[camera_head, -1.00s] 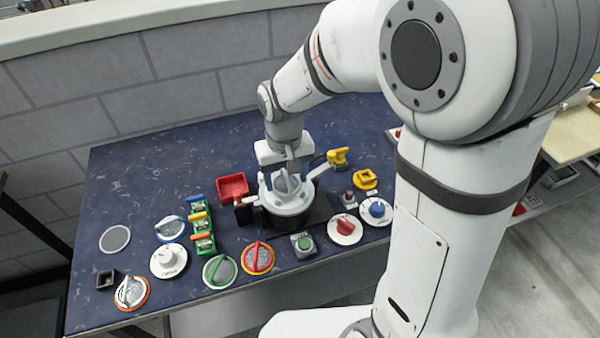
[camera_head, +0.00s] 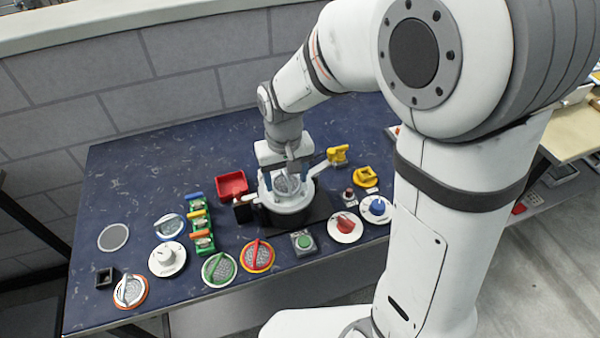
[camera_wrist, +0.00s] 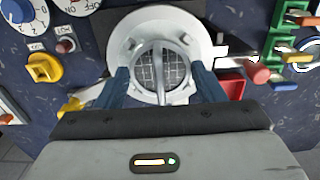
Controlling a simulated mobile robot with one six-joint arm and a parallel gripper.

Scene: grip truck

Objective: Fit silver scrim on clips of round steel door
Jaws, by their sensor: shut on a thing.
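The silver scrim (camera_head: 287,184) is a round grey mesh disc with a bar across it. In the wrist view the scrim (camera_wrist: 150,74) lies at the middle of the round steel door (camera_wrist: 194,30), a pale ring with small clips around the mesh. The door also shows in the head view (camera_head: 303,199), on a dark round body. My gripper (camera_head: 286,172) points down over the door. Its blue fingers (camera_wrist: 164,88) are shut on the scrim, one on each side. I cannot tell whether the scrim is seated in the clips.
A red tray (camera_head: 232,185) and green clamps (camera_head: 203,243) stand left of the door. Rimmed discs, green (camera_head: 219,269) and red-orange (camera_head: 257,256), lie at the front. A red-knob dial (camera_head: 345,227) and yellow clamp (camera_head: 338,155) are right. The back left is clear.

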